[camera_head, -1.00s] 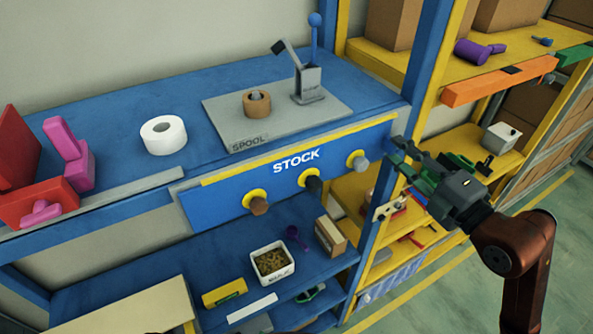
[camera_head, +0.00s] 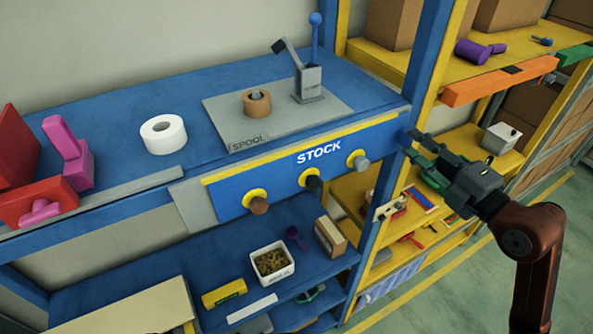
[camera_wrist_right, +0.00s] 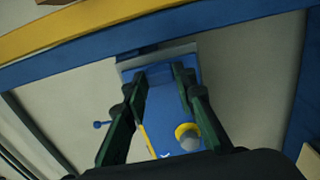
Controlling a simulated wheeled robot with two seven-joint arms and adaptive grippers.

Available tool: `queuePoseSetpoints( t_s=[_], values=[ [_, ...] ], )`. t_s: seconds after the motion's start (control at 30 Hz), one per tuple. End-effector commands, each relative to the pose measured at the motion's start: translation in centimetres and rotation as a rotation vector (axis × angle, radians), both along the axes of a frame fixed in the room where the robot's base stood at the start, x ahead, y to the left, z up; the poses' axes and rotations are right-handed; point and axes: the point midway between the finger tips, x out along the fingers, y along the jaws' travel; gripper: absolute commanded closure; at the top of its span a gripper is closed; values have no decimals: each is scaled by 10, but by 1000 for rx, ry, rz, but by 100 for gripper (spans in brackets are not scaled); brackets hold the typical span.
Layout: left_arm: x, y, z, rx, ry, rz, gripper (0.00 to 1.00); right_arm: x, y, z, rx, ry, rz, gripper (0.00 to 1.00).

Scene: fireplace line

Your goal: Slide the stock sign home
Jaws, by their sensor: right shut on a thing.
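The stock sign (camera_head: 285,180) is a long blue board with a yellow strip along its top and white STOCK lettering. It lies along the front edge of the blue bench. A bare grey plate (camera_head: 192,205) shows at its left end. My right gripper (camera_head: 413,145) is at the sign's right end, shut on it by the blue upright. In the right wrist view the sign's blue end (camera_wrist_right: 163,100) lies between the two dark green fingers, and the exact contact is hidden. My left gripper is not in view.
Three knobs with yellow collars stick out in front of the sign, one of them grey (camera_head: 361,162). A blue upright (camera_head: 420,70) stands beside the gripper. Orange bar (camera_head: 500,82) and yellow shelves are at the right. A white roll (camera_head: 163,135) and tape (camera_head: 257,103) sit on the bench.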

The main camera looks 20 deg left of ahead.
Motion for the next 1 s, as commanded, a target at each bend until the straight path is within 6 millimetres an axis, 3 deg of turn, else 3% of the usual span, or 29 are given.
queuePoseSetpoints(
  t_s=[0.23,0.53,1.0],
  values=[
    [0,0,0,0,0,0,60,1,-1,0,-1,1,-1,62],
    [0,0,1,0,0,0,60,-1,-3,0,0,0,-1,62],
    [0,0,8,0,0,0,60,-30,-44,0,-1,1,-1,62]
  ],
)
